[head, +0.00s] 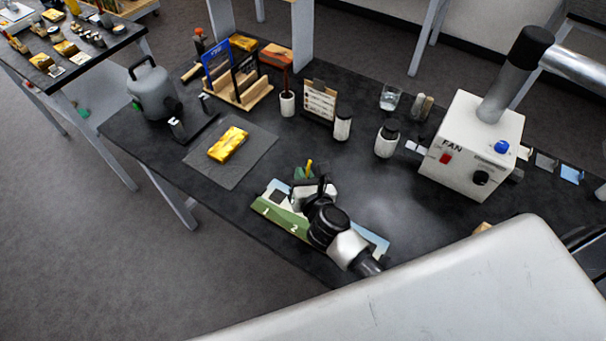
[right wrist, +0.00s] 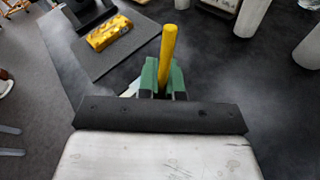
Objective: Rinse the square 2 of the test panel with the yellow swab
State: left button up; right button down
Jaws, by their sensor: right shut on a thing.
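The test panel (head: 279,217) lies flat near the front edge of the black table, with a green strip marked 1 and 2. A dark square shows above the 1; the square area above the 2 is covered by my right arm. My right gripper (head: 304,174) is over the panel, its green fingers shut on the yellow swab (head: 310,165). In the right wrist view the swab (right wrist: 168,55) stands nearly upright between the green fingers (right wrist: 162,82). Its lower tip is hidden, so I cannot tell whether it touches the panel. My left gripper is not in view.
A gilt fragment (head: 228,144) lies on a grey mat (head: 253,152) left of the panel. Behind stand a white jar (head: 386,143), a glass of water (head: 390,97), a small card board (head: 319,101) and a fan box (head: 468,152). The table between mat and jars is partly clear.

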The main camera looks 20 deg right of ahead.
jog(key=shift+r, duration=0.1)
dwell(0.4)
jog(key=shift+w+d+f+b, duration=0.25)
jog(key=shift+f+b, duration=0.1)
jog(key=shift+f, duration=0.1)
jog(key=shift+w+d+f+b, duration=0.2)
jog(key=shift+d+f+b, duration=0.15)
jog(key=shift+f, duration=0.15)
jog(key=shift+w+d+f+b, duration=0.2)
jog(key=shift+f+b, duration=0.15)
jog(key=shift+f, duration=0.1)
jog(key=shift+f+b, duration=0.4)
jog(key=shift+f, duration=0.05)
jog(key=shift+s+d, duration=0.1)
jog(key=shift+s, duration=0.05)
dwell(0.3)
jog(key=shift+s+d+f, duration=0.1)
jog(key=shift+s+d, duration=0.6)
jog(key=shift+s, duration=0.25)
jog(key=shift+w+a+p, duration=0.3)
jog(key=shift+w+a, duration=0.5)
jog(key=shift+w, duration=0.25)
